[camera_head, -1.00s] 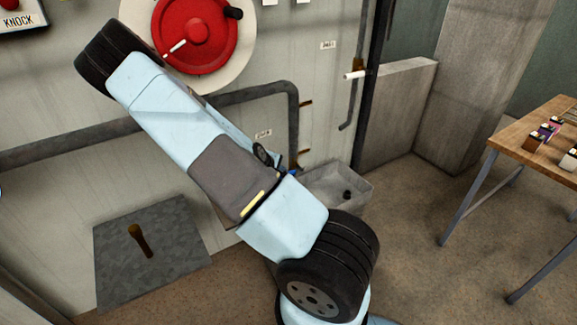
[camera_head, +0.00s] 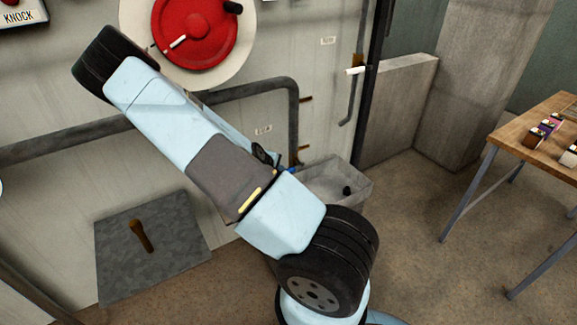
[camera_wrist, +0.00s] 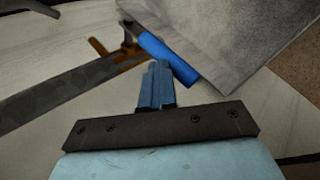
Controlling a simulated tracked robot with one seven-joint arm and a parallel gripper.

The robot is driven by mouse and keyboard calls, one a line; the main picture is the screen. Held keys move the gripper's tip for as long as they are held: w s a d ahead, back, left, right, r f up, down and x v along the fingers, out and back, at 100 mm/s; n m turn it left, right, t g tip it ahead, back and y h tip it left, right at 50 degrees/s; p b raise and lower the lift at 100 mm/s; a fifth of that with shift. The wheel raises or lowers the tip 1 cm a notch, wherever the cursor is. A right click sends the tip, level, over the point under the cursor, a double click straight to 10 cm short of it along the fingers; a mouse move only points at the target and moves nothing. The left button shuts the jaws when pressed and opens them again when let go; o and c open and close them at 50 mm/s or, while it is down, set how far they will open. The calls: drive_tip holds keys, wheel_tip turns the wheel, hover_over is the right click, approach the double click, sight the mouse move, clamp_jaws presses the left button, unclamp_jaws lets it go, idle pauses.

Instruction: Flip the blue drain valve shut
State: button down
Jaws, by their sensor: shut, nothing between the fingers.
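The blue drain valve handle (camera_wrist: 168,60) lies slantwise in the upper middle of the wrist view, beside the grey basin. A small bit of blue at the valve (camera_head: 291,170) shows past my arm in the head view, by the lower end of the wall pipe. My gripper (camera_wrist: 158,66) is shut and empty. Its fingertips are right at the blue handle, overlapping its near edge in the wrist view. I cannot tell whether they touch it. My arm hides most of the gripper and valve in the head view.
The concrete basin (camera_head: 355,190) stands against the wall, close to the gripper. A grey pipe (camera_head: 240,92) with orange-brown brackets runs along the wall. A red wheel (camera_head: 210,25) is above. A wooden table (camera_head: 520,135) stands at right; the floor between is clear.

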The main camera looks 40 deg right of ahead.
drive_tip(key=shift+s+a+f, duration=0.15)
drive_tip(key=shift+a+f, duration=0.1)
drive_tip(key=shift+f, duration=0.05)
drive_tip(key=r, duration=0.2)
drive_tip(key=w+r, duration=0.1)
drive_tip(key=r, duration=0.1)
drive_tip(key=shift+d, duration=0.15)
drive_tip(key=a+f+v, duration=0.1)
drive_tip(key=v, duration=0.8)
drive_tip(key=shift+a+r, duration=0.15)
drive_tip(key=shift+a, duration=0.3)
